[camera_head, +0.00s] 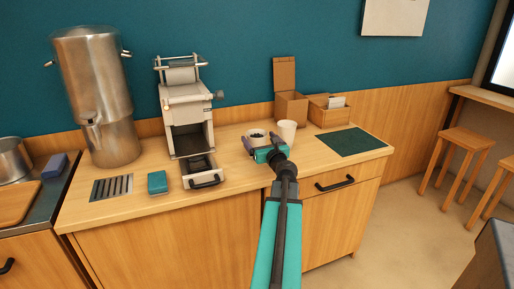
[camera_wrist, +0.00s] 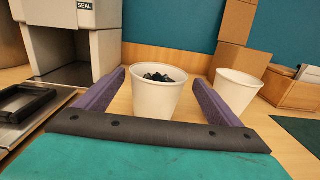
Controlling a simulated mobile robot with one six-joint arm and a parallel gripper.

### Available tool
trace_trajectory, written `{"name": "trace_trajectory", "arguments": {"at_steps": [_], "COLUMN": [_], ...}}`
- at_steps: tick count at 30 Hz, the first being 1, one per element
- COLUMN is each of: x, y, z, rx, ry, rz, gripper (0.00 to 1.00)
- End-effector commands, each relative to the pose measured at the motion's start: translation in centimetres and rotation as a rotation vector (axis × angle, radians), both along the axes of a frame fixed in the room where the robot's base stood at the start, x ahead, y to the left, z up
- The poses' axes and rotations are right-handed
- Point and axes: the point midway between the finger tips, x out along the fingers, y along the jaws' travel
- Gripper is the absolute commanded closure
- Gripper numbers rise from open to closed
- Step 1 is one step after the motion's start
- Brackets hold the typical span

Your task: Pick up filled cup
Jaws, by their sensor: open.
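The filled cup (camera_wrist: 157,97) is white and holds dark pieces up to near its rim. It stands upright on the counter (camera_head: 226,144) and lies straight ahead between my gripper's two fingers in the wrist view. In the head view the filled cup (camera_head: 257,133) is partly hidden behind my gripper (camera_head: 262,146). My gripper (camera_wrist: 160,92) is open, with a purple finger on each side of the cup; I cannot tell whether either touches it. A second white cup (camera_wrist: 236,90) stands to the right and looks empty; it also shows in the head view (camera_head: 287,132).
A sealing machine (camera_head: 187,115) with an open drawer (camera_head: 203,180) stands to the left. A steel dispenser (camera_head: 97,90) is further left. Cardboard boxes (camera_head: 290,108) stand behind the cups, and a dark green mat (camera_head: 351,142) lies to the right.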

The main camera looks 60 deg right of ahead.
Motion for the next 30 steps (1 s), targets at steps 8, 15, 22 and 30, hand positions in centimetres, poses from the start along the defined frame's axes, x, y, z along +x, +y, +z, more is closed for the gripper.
{"name": "trace_trajectory", "arguments": {"at_steps": [8,15,22,30], "x": [0.8,0.8,1.4,3.5], "y": [-0.7,-0.7,-1.1,-2.4], "z": [0.0,0.0,0.1,0.2], "rx": [0.0,0.0,0.0,0.0], "ry": [0.0,0.0,0.0,0.0], "rz": [-0.002,-0.002,-0.002,0.0], "gripper": [0.12,0.12,0.12,0.12]}}
